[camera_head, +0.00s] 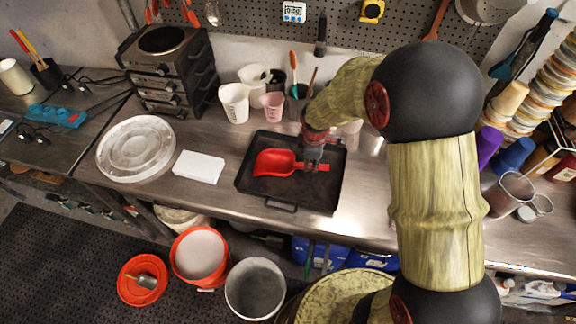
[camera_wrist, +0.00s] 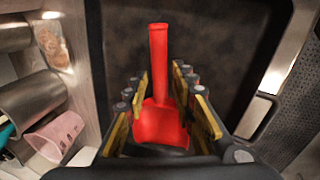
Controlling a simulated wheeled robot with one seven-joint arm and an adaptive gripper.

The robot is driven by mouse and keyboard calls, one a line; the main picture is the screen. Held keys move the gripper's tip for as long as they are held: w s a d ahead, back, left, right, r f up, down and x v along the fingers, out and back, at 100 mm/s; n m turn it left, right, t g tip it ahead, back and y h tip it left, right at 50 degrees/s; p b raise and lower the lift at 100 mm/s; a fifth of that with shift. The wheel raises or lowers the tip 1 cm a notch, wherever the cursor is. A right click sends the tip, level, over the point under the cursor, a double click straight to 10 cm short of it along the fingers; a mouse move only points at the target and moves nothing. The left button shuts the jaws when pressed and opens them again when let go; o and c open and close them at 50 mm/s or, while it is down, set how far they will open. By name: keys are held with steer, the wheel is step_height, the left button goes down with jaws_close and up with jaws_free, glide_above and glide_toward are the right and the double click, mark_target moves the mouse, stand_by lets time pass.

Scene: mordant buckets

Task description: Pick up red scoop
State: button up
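The red scoop (camera_head: 274,163) lies in a black tray (camera_head: 252,190) on the steel bench, its bowl to the left and its handle to the right. My gripper (camera_head: 312,162) is over the scoop's handle side in the head view and hides part of it. In the wrist view the scoop (camera_wrist: 160,122) shows between the two fingers of my gripper (camera_wrist: 156,78), handle pointing away. The fingers are apart, with gaps on both sides of the scoop. I cannot tell the exact height of the fingertips above the tray.
A white block (camera_head: 198,167) and a round clear lid (camera_head: 136,148) lie left of the tray. Measuring cups (camera_head: 234,102) and a pink cup (camera_head: 272,105) stand behind it; the pink cup also shows in the wrist view (camera_wrist: 58,135). Buckets (camera_head: 255,288) stand on the floor in front.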

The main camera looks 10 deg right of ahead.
steer(key=f, duration=0.2)
steer(key=w+f+b, duration=0.1)
steer(key=f, duration=0.2)
jaws_close()
stand_by(0.4)
